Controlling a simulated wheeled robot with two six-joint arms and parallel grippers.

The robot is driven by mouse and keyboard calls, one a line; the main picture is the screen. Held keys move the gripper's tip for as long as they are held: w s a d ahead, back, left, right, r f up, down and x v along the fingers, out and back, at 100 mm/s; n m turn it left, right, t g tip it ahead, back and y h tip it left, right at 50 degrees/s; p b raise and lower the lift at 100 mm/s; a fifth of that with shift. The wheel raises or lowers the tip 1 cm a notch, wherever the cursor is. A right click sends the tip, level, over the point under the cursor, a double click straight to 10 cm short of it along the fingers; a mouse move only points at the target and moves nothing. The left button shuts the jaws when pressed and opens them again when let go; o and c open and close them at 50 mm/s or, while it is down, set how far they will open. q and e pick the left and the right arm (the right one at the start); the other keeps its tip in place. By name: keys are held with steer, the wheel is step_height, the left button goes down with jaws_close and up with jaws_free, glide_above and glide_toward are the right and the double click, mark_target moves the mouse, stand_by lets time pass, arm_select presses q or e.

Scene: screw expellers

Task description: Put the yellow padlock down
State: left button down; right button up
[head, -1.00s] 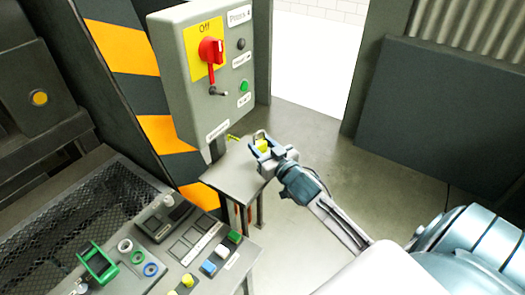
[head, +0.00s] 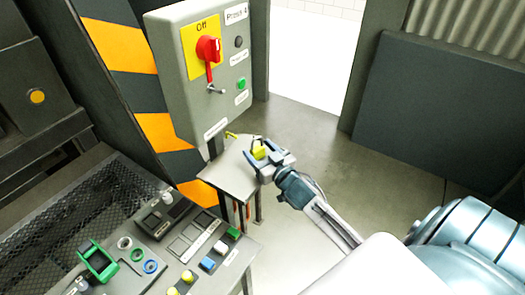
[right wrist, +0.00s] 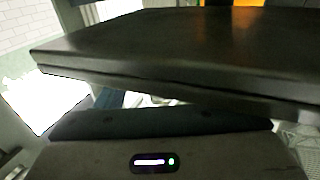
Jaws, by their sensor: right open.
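The yellow padlock (head: 259,152) shows in the head view at the small grey table (head: 227,172) under the switch box, with its shackle at the top. My right gripper (head: 267,158) is open, with its fingers around or beside the padlock at the table's right edge. I cannot tell whether the padlock rests fully on the tabletop. In the right wrist view the dark table slab (right wrist: 180,50) fills the middle, and the padlock is hidden. My left gripper is not clearly visible.
The grey switch box (head: 205,75) with a red handle (head: 208,48) stands behind the table. A small yellow item (head: 231,135) lies near its post. A control panel (head: 205,285) with colored buttons and a green part (head: 98,262) is at lower left. Floor right of the table is clear.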

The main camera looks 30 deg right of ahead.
steer(key=shift+r, duration=0.15)
steer(key=s+b, duration=0.6)
steer(key=s, duration=0.6)
steer(key=d+f+g+h, duration=0.15)
steer(key=d+f, duration=0.25)
steer(key=f, duration=0.7)
steer(key=d+f+g+h, duration=0.1)
steer(key=d+f+g, duration=0.25)
steer(key=f, duration=0.85)
steer(key=s+d+f+g, duration=0.1)
steer(key=s+f+g, duration=0.15)
steer(key=f, duration=0.55)
steer(key=s+d+f+g, duration=0.1)
steer(key=s+d+f, duration=0.1)
steer(key=s+f, duration=0.35)
steer(key=s+a+f+g, duration=0.2)
steer(key=s+f, duration=0.4)
steer(key=f, duration=0.4)
steer(key=s+a+f+g, duration=0.3)
steer(key=s+f, duration=0.4)
steer(key=f, duration=0.3)
steer(key=s+a+f+g+y, duration=0.1)
steer(key=s+a+f, duration=0.3)
steer(key=s, duration=0.4)
steer(key=s+a+f+g, duration=0.2)
steer(key=s+a+f, duration=0.3)
steer(key=s, duration=0.3)
steer(key=shift+s+a+f+y, duration=0.2)
steer(key=shift+a+y, duration=0.15)
steer(key=shift+a, duration=0.1)
